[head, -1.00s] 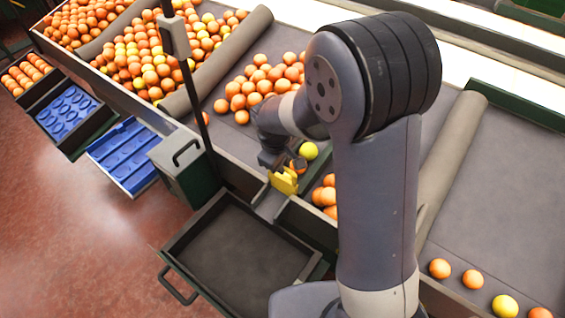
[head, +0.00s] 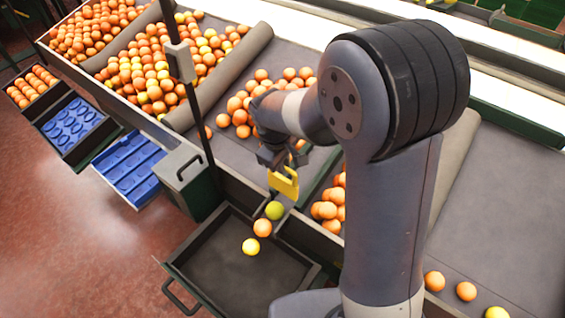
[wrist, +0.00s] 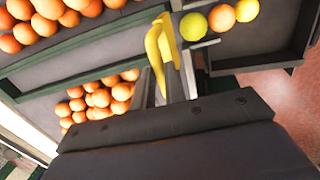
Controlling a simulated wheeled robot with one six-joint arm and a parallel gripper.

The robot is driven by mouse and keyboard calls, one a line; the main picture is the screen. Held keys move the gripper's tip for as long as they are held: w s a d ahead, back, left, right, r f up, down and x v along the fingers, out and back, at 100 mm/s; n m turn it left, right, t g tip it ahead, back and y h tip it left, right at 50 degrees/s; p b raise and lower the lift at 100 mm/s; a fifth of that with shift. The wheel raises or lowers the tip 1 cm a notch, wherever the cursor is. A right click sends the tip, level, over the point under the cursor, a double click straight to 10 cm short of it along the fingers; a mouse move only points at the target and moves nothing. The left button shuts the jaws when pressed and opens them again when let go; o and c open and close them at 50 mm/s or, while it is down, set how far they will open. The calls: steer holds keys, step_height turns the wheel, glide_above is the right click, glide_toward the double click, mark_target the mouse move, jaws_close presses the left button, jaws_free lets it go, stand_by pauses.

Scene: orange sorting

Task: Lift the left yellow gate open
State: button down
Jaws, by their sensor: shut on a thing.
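The yellow gate (head: 284,184) is raised above the short chute at the sorting table's front edge. My gripper (head: 280,162) is shut on its upper part. In the wrist view, the yellow gate (wrist: 154,52) shows at the top centre. A green-yellow fruit (head: 275,210) is at the chute below the gate. An orange (head: 262,227) and a yellow fruit (head: 250,247) are in a line further down, over the dark tray (head: 222,272). The same row shows in the wrist view, with the green-yellow fruit (wrist: 193,26) closest to the gate. My fingertips are partly hidden.
Several oranges (head: 328,208) lie in the lane right of the gate, and a larger group (head: 240,105) lies behind it. A dark post (head: 196,90) and a green box with a handle (head: 186,176) stand to the left. Blue trays (head: 130,165) sit further left.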

steer(key=c, duration=1.5)
jaws_free()
steer(key=shift+r, duration=0.15)
steer(key=shift+o, duration=0.2)
steer(key=shift+r, duration=0.1)
step_height(320, 180, up, 10)
steer(key=s+a+b, duration=0.1)
steer(key=shift+s+a+r+b, duration=0.15)
steer(key=shift+s+r+b, duration=0.1)
steer(key=shift+s+b, duration=0.05)
glide_toward(283, 179)
steer(key=f, duration=0.3)
steer(key=w+d+f, duration=0.1)
steer(key=f, duration=0.1)
steer(key=shift+f, duration=0.1)
steer(key=shift+f+b, duration=0.45)
steer(key=shift+f, duration=0.05)
